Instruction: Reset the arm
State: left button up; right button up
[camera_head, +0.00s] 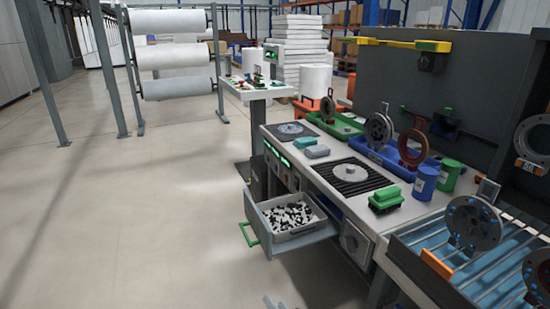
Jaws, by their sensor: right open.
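Only the tips of my right gripper (275,303) show, at the bottom edge of the head view, left of the workbench and below the open drawer. Its fingers are apart, and I see nothing between them. The rest of the right arm is out of the frame. My left gripper and left arm do not show.
The workbench (345,204) has an open drawer (318,236) with a tray of small dark and white parts. The floor (130,220) at left is clear.

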jog(key=s+d+f+n+g+h, duration=0.2)
jog(key=s+d+f+g+h, duration=0.15)
jog(key=s+d, duration=0.65)
jog(key=s+d+f+n+g+h, duration=0.2)
jog(key=s+d+f+g, duration=0.35)
jog(key=s, duration=0.85)
pick_arm(q)
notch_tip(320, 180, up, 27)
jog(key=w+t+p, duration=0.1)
jog(key=p, duration=2.3)
pick_arm(e)
notch_tip(320, 180, up, 29)
jog(key=d+t, duration=0.1)
jog(key=t, duration=0.1)
jog(key=shift+w+d+f, duration=0.2)
jog(key=shift+d, duration=0.1)
